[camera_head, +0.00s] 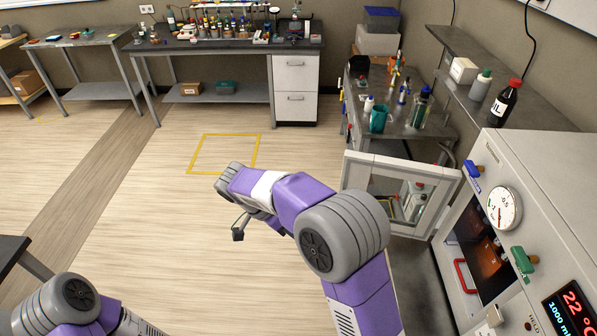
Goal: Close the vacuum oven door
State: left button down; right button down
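The vacuum oven (535,195) stands at the right edge, a light box with a round dial gauge, a blue knob, a green knob and a red digital display. Its door (449,184), a pale frame around a glass window, is open and swung out from the far side of the oven. The dark chamber (480,250) shows uncovered. My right arm reaches up from the bottom middle and bends left, apart from the door. A small dark part of my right gripper (238,231) shows below its wrist; its fingers are mostly hidden. My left arm shows at the lower left, its gripper out of view.
A red handle (464,276) sits beside the chamber. A side bench (400,122) with bottles and a teal beaker stands behind the door. A shelf (452,42) holds a red-capped bottle (504,103). The floor at left, with a yellow taped square (205,134), is clear.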

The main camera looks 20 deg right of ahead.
aim_at(357, 167)
jog(key=u, duration=0.05)
jog(key=i, duration=2.2)
jog(key=z, duration=2.1)
